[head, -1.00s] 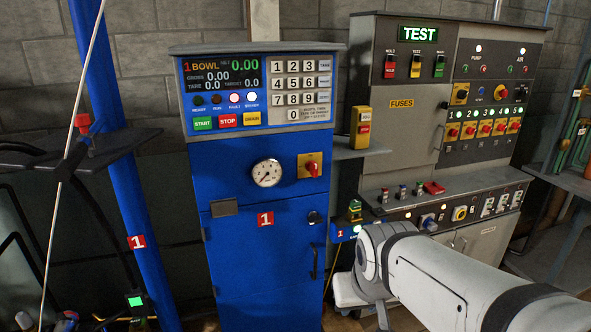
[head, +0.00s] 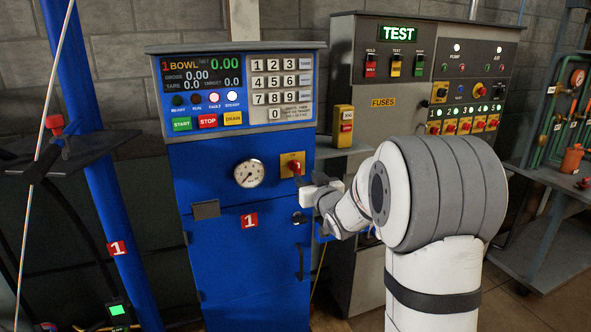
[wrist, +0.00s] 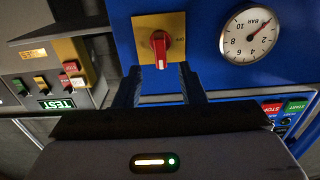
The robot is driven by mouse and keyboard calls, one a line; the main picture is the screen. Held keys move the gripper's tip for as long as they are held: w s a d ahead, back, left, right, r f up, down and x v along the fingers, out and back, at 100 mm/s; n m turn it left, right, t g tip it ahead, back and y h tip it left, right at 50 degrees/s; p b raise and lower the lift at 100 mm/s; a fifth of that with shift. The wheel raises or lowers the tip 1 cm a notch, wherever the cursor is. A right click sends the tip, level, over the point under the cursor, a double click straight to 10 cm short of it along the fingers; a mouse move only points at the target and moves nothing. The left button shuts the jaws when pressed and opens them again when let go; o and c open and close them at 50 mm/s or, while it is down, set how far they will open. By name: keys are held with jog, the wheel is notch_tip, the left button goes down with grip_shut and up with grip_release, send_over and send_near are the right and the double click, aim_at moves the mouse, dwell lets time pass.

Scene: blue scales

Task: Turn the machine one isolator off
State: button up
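The machine one isolator is a red rotary knob (head: 295,168) on a yellow plate, on the blue cabinet (head: 250,270) marked 1. In the wrist view the red knob (wrist: 160,48) has a white pointer line along its handle, which stands upright in that picture. My gripper (wrist: 160,82) is open, with its two dark fingers apart, one each side of the knob's line. The fingertips are close to the yellow plate; I cannot tell whether they touch the knob. In the head view my gripper (head: 304,180) is at the plate's lower right and is partly hidden.
A pressure gauge (head: 249,173) sits just left of the isolator. Above are a keypad (head: 282,85) and START, STOP and DRAIN buttons. A yellow push-button box (head: 343,126) stands to the right, before the grey TEST cabinet (head: 375,125).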

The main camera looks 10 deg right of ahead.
aim_at(299, 170)
jog(key=w, duration=0.2)
jog(key=w+a+p, duration=0.1)
jog(key=w, duration=0.2)
jog(key=w+p, duration=0.1)
jog(key=w, duration=0.1)
jog(key=shift+w+a, duration=0.2)
jog(key=shift+a, duration=0.05)
jog(key=shift+c, duration=0.5)
grip_shut()
